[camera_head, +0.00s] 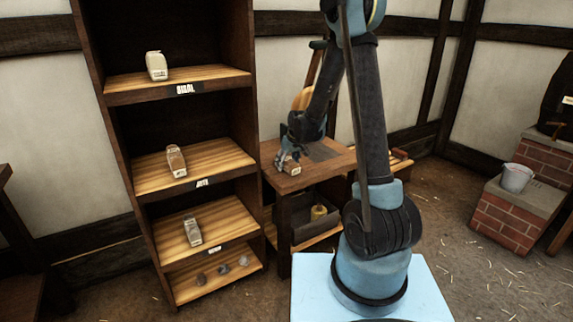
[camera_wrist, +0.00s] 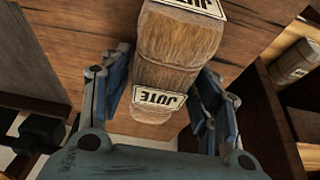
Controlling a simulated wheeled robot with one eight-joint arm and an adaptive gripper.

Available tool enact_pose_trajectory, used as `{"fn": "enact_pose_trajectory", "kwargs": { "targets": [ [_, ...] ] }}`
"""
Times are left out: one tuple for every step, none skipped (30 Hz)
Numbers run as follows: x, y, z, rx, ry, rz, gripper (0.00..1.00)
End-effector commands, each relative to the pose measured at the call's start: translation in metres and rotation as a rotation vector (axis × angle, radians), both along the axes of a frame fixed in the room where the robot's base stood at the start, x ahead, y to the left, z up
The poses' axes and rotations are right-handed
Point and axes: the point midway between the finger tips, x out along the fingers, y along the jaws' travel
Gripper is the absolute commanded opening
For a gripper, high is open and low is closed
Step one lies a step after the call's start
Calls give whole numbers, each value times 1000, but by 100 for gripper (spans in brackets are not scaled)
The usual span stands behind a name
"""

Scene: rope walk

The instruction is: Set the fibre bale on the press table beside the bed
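A brown fibre bale (camera_wrist: 178,48) with JUTE labels lies between my gripper's fingers in the wrist view. In the head view the bale (camera_head: 289,165) is at the front left corner of the press table (camera_head: 300,181), left of the dark press bed (camera_head: 324,149). It looks to be resting on the wooden top. My gripper (camera_wrist: 168,78) has one blue finger on each side of the bale, with narrow gaps showing, so it looks open around it. In the head view my gripper (camera_head: 290,150) is small and partly covers the bale.
A tall shelf rack (camera_head: 177,94) stands close left of the table, with a pale bale (camera_head: 156,66) and other bales (camera_head: 176,160) (camera_head: 193,232) on its shelves. A bin (camera_head: 303,218) sits below the tabletop. A bucket (camera_head: 516,177) stands on bricks.

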Motion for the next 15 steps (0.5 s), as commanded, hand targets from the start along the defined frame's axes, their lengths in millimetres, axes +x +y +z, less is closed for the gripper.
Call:
{"fn": "enact_pose_trajectory", "kwargs": {
  "targets": [
    [0, 0, 0, 0, 0, 0, 66],
    [0, 0, 0, 0, 0, 0, 66],
    [0, 0, 0, 0, 0, 0, 66],
    [0, 0, 0, 0, 0, 0, 66],
    [0, 0, 0, 0, 0, -1, 66],
    [0, -1, 0, 0, 0, -1, 66],
    [0, -1, 0, 0, 0, -1, 66],
    [0, -1, 0, 0, 0, -1, 66],
    [0, -1, 0, 0, 0, -1, 66],
    [0, -1, 0, 0, 0, -1, 66],
    [0, -1, 1, 0, 0, -1, 66],
    [0, -1, 2, 0, 0, -1, 66],
    [0, -1, 3, 0, 0, -1, 66],
    [-1, -2, 5, 0, 0, -1, 66],
    [-2, -2, 7, 0, 0, -1, 66]
  ]
}}
